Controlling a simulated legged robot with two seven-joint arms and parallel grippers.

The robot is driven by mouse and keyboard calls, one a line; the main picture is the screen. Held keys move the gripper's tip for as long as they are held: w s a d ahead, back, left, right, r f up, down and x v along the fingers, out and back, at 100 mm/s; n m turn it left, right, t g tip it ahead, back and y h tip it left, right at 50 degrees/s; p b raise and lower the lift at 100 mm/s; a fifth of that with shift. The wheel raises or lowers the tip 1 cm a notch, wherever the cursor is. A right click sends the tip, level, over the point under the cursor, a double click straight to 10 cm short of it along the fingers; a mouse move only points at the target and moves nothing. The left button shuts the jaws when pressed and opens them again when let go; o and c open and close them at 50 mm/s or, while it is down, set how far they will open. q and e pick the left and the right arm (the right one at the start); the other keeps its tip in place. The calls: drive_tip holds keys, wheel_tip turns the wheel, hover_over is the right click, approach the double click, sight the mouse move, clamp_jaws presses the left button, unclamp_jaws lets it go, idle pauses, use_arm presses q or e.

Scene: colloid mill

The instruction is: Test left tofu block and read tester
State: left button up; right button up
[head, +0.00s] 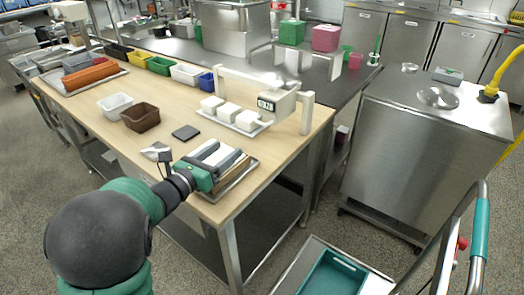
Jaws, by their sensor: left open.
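Three white tofu blocks stand in a row on a tray; the left tofu block (211,105) is the farthest left, beside the middle block (229,112) and the right block (249,121). A white tester (277,103) with a small dark display stands behind them, its beam passing over the row. The display's digits are too small to read surely. My left gripper (222,160) is open, nearer the table's front edge than the blocks and apart from them. It is over a metal tray (239,182) holding pale and brown items, partly hidden by the gripper. My right gripper is not in view.
A dark square pad (185,132), a brown bin (140,117) and a white bin (114,105) sit left of the blocks on the wooden table (285,150). Coloured bins line the back edge. A steel cabinet (420,150) stands at the right, across a floor gap.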

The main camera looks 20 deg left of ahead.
use_arm(q)
drive_tip(key=shift+s+a+f+m+h, duration=0.15)
drive_tip(key=shift+f+m+h, duration=0.25)
drive_tip(key=shift+m, duration=0.5)
drive_tip(key=shift+w+a+r, duration=0.15)
drive_tip(key=shift+w, duration=0.15)
drive_tip(key=b+x, duration=0.1)
drive_tip(key=x, duration=1.5)
drive_tip(key=shift+r, duration=0.15)
drive_tip(key=c, duration=0.4)
clamp_jaws()
